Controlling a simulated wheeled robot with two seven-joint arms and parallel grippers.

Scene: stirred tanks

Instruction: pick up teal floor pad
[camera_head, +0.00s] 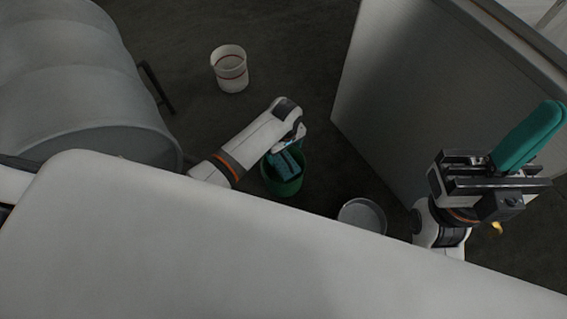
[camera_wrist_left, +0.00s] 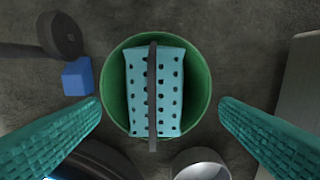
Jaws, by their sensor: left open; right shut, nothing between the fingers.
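The teal floor pad (camera_wrist_left: 171,85) is a light teal block with rows of dark holes. It stands inside a green bucket (camera_wrist_left: 118,118), and a dark bar crosses above it in the left wrist view. In the head view the pad (camera_head: 285,165) shows partly inside the green bucket (camera_head: 284,189). My left gripper (camera_wrist_left: 160,108) is open above the bucket, with one finger on each side of it and nothing between them. In the head view its fingers are mostly hidden by the wrist. My right gripper (camera_head: 550,117) is shut and empty at the far right, away from the bucket.
A round grey pan (camera_head: 362,216) lies right of the bucket. A white bucket with red bands (camera_head: 230,70) stands farther back. A blue block (camera_wrist_left: 77,77) lies left of the green bucket. A large grey panel (camera_head: 410,90) stands at right, a big pale tank (camera_head: 75,80) at left.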

